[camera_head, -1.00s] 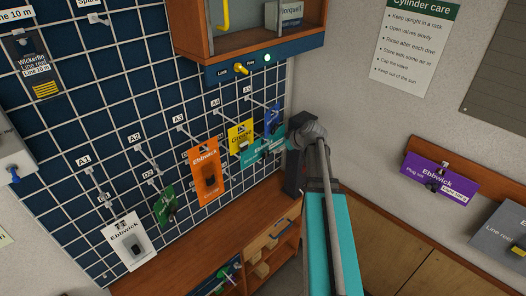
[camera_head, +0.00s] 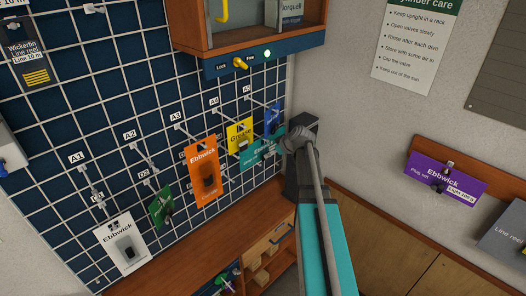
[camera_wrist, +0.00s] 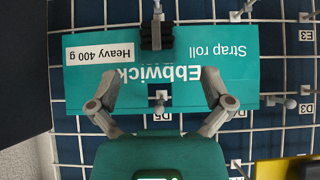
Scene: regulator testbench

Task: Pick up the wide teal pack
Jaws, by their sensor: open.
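The wide teal pack (camera_wrist: 195,82) fills the middle of the wrist view, upside down there, with the words "Ebbwick", "Strap roll" and "Heavy 400 g". It hangs in front of the grid wall, and a dark block sits at its upper middle. My gripper (camera_wrist: 162,82) is open, with its two fingers apart over the pack's face; I cannot tell whether they touch it. In the head view the teal pack (camera_head: 256,156) shows only in part, at the right end of the grid, partly hidden by my arm.
An orange pack (camera_head: 202,168), a yellow pack (camera_head: 239,136) and a blue pack (camera_head: 272,119) hang close to the left and behind. A green pack (camera_head: 161,207) and a white pack (camera_head: 121,244) hang farther left. A cabinet (camera_head: 250,60) overhangs the grid. A purple pack (camera_head: 444,178) is at right.

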